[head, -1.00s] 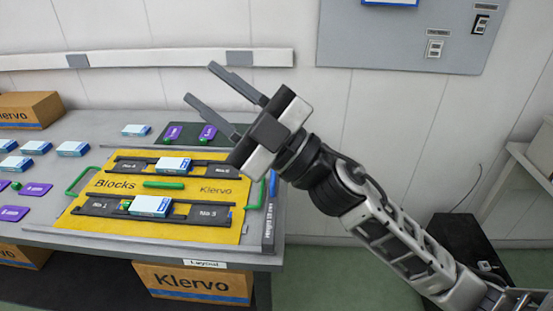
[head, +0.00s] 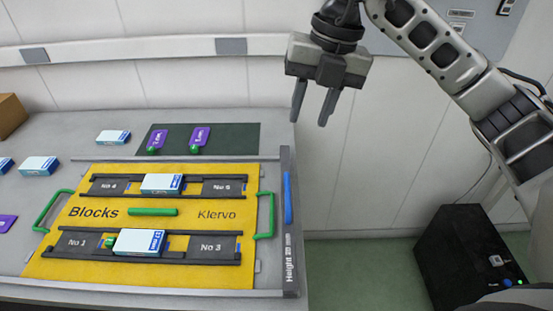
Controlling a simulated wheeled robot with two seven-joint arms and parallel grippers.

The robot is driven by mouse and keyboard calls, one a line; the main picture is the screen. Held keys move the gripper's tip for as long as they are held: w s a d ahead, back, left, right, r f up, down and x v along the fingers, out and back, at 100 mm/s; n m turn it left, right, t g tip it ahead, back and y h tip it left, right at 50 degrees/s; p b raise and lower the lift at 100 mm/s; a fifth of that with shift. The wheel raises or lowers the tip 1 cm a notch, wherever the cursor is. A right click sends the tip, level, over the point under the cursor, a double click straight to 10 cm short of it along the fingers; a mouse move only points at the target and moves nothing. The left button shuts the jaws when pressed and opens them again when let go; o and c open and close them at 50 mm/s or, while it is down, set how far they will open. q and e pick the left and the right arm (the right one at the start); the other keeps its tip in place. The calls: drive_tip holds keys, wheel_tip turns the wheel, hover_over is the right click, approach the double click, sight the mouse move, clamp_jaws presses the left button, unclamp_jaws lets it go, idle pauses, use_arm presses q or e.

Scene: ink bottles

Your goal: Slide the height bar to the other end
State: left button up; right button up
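The height bar (head: 290,240) is a dark grey bar marked "Height", with a blue handle (head: 287,198). It runs front to back along the right end of the rails beside the yellow Blocks board (head: 150,275). My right gripper (head: 312,122) points down with two dark fingers apart and nothing between them. In the picture it appears above the bar's far end, slightly to the right, and is not touching it. My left gripper is out of view.
Two blue-and-white boxes (head: 162,184) (head: 140,241) sit in dark holders on the board. A green handle (head: 265,215) stands at the board's right edge, close to the bar. Purple tags (head: 200,136) with green knobs lie on a dark mat behind. A black cabinet (head: 465,258) stands right of the table.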

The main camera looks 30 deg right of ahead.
approach(288, 187)
drive_tip(key=f, duration=0.2)
drive_tip(key=a+f, duration=0.1)
drive_tip(key=f, duration=0.2)
drive_tip(key=f+p, duration=0.1)
drive_tip(key=f, duration=0.1)
drive_tip(key=shift+w+a+f, duration=0.15)
drive_tip(key=shift+w+f, duration=0.15)
drive_tip(key=shift+w, duration=0.05)
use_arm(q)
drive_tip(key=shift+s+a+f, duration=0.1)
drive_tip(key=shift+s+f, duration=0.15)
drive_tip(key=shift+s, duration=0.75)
use_arm(e)
drive_tip(key=shift+c, duration=0.3)
clamp_jaws()
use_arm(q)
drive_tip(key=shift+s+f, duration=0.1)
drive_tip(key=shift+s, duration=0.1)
